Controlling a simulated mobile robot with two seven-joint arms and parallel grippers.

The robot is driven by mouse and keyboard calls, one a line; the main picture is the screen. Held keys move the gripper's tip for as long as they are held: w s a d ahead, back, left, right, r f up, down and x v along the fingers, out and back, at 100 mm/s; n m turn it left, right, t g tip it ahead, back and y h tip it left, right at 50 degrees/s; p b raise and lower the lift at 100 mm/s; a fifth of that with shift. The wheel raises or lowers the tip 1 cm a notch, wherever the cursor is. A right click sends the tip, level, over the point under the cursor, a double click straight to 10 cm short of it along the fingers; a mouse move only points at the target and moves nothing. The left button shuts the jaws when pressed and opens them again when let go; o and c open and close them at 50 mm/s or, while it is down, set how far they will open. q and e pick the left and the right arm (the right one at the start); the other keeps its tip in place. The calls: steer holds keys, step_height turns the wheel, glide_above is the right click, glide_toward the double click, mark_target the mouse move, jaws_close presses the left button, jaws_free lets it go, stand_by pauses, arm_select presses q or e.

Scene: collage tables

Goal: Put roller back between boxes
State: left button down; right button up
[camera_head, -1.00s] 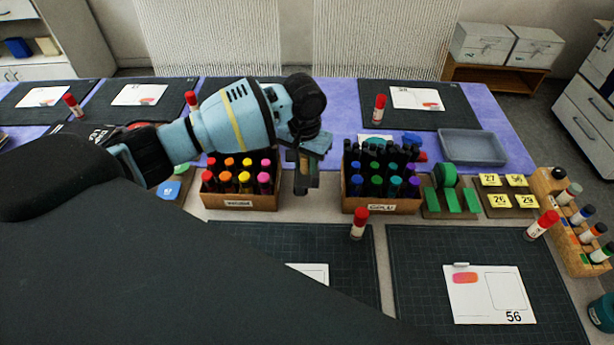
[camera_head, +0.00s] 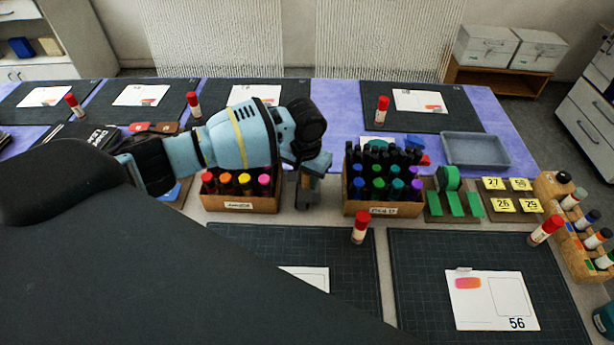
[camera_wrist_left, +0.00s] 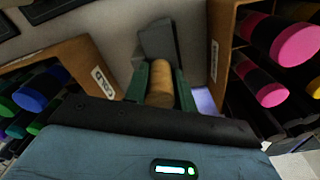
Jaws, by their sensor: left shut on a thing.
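My left gripper (camera_head: 309,184) is shut on the roller, low in the gap between the two marker boxes. The left wrist view shows the roller's tan wooden handle (camera_wrist_left: 161,84) between the green fingers, with a dark grey part (camera_wrist_left: 158,40) beyond it. The box of warm-coloured markers (camera_head: 240,204) is left of the gripper in the head view, and the COLD box (camera_head: 383,208) is right of it. In the wrist view the COLD box (camera_wrist_left: 84,62) is on the left and the warm box (camera_wrist_left: 222,42) on the right. I cannot tell whether the roller touches the table.
A glue stick (camera_head: 360,227) stands on the front mat (camera_head: 345,262). A grey tray (camera_head: 475,149) lies behind. My dark arm link covers the lower left.

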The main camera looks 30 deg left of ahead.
arm_select(q)
steer(key=shift+s+f, duration=0.2)
steer(key=shift+f, duration=0.4)
steer(key=c, duration=1.2)
jaws_free()
steer(key=shift+s+f, duration=0.1)
steer(key=shift+f, duration=0.05)
steer(key=shift+o, duration=0.3)
steer(key=shift+s, duration=0.1)
arm_select(e)
steer(key=shift+s, duration=0.15)
arm_select(q)
steer(key=shift+a, duration=0.1)
arm_select(e)
steer(key=shift+a, duration=0.1)
arm_select(q)
steer(key=shift+r, duration=0.55)
steer(key=r+p, duration=0.1)
steer(key=r, duration=1)
steer(key=shift+w+r, duration=0.15)
steer(key=shift+w, duration=0.05)
steer(key=shift+s+r, duration=0.1)
steer(key=shift+r, duration=0.55)
arm_select(e)
steer(key=shift+w+d+r, duration=0.25)
steer(key=shift+w+r, duration=0.7)
steer(key=shift+r, duration=0.05)
